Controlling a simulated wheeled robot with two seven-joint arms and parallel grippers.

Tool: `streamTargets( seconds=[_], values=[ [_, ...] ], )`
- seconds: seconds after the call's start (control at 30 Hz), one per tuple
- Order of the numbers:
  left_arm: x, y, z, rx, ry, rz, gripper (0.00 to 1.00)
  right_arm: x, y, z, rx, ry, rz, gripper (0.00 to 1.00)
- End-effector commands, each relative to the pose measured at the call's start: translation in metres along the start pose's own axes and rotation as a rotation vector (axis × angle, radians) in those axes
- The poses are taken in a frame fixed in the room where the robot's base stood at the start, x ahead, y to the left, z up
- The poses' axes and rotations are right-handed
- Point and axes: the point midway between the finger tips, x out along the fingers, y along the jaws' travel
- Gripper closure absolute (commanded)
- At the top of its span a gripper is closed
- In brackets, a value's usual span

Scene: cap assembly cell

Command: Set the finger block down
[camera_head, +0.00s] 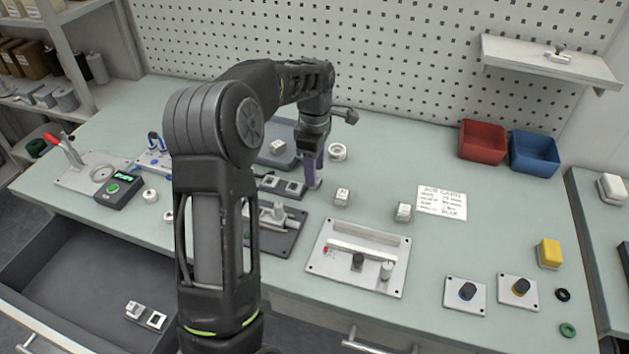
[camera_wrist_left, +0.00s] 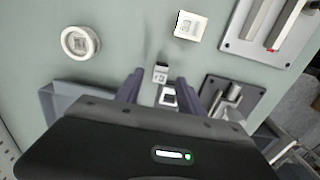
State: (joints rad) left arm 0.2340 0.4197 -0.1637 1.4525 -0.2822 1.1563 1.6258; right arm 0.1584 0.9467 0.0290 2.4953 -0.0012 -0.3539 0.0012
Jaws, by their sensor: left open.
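My left gripper (camera_head: 314,183) points down over the middle of the table, its purple-grey fingers apart. In the left wrist view the fingers of the left gripper (camera_wrist_left: 158,88) stand on either side of a small grey block (camera_wrist_left: 160,73) and a white-framed square piece (camera_wrist_left: 168,97). They look like the two small pieces on the dark strip (camera_head: 281,187) beside the fingertips in the head view. I cannot tell for certain which is the finger block, or whether a finger touches it. My right gripper is not in view.
A dark fixture (camera_head: 275,222) and a light plate with a bar (camera_head: 358,255) lie in front. A white ring (camera_head: 337,152) and small white blocks (camera_head: 342,197) are near. Red (camera_head: 482,141) and blue (camera_head: 535,152) bins stand at the right. An open drawer (camera_head: 85,290) is at front left.

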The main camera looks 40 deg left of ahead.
Motion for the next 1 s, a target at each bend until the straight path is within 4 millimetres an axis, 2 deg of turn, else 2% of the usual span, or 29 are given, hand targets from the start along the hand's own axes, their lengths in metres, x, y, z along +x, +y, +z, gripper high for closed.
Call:
streamTargets(
  seconds=[0.13,0.27,0.87,1.0],
  values=[
    [0.022,-0.001,0.000,-0.001,-0.001,-0.003,0.55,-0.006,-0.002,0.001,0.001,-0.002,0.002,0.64],
    [0.032,0.000,0.000,-0.001,-0.001,0.000,0.55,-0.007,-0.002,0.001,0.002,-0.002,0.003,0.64],
    [0.033,0.000,0.000,-0.001,-0.001,0.001,0.55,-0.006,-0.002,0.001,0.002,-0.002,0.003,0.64],
    [0.033,0.000,0.000,-0.001,-0.001,0.002,0.66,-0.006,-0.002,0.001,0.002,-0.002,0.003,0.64]
  ],
)
